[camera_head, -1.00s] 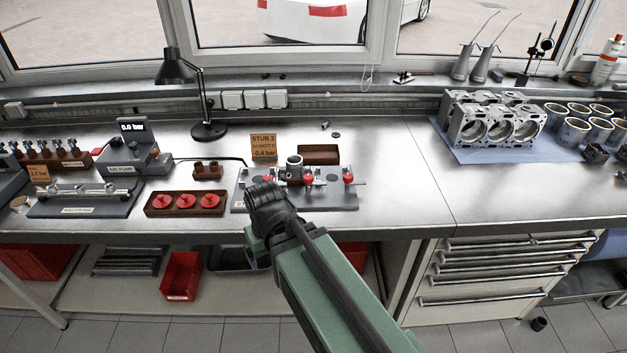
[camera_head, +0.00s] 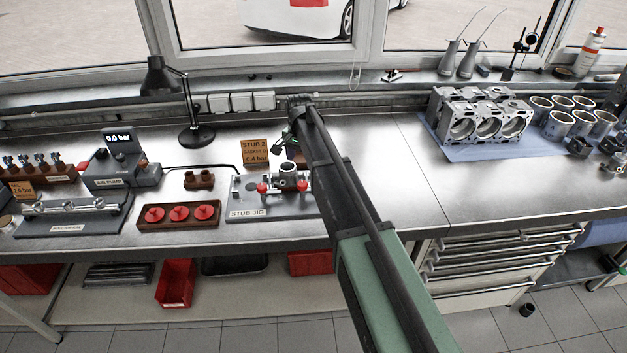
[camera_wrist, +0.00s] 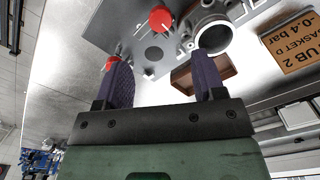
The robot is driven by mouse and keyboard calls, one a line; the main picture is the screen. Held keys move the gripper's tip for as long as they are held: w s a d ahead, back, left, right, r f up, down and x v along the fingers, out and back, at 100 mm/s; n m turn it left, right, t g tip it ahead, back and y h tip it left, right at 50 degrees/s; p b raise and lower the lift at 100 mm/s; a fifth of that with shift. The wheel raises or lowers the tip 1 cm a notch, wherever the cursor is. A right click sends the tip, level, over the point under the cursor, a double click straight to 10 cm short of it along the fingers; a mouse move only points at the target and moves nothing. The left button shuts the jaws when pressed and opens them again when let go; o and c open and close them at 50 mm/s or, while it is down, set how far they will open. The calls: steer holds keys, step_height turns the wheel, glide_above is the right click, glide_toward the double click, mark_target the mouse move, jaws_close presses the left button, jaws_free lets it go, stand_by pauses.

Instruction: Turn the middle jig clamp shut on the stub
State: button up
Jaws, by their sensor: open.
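The stub jig (camera_head: 245,207) is a grey plate on the bench; it also shows in the wrist view (camera_wrist: 115,25). A grey metal stub (camera_head: 287,176) stands upright on it; its round open end shows in the wrist view (camera_wrist: 214,36). The middle jig clamp has a red knob (camera_head: 302,187), right of the stub in the head view and beyond my fingertips in the wrist view (camera_wrist: 161,18). Another red knob (camera_head: 262,189) is left of the stub. The right clamp's knob (camera_wrist: 110,63) shows beside one finger. My gripper (camera_wrist: 163,78) is open and empty, apart from the middle knob.
My arm hides the jig's right end in the head view. An orange sign (camera_head: 255,152) stands behind the jig, and a brown tray (camera_wrist: 187,78) lies nearby. A rack of red caps (camera_head: 152,222) is left of the jig. A lamp (camera_head: 188,110) stands behind.

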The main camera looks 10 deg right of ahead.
mark_target(302, 184)
step_height(302, 184, down, 11)
steer(key=b, duration=1)
steer(key=shift+b, duration=0.4)
steer(key=shift+r, duration=0.1)
steer(key=shift+c, duration=0.3)
steer(key=c, duration=0.9)
steer(key=shift+o, duration=0.2)
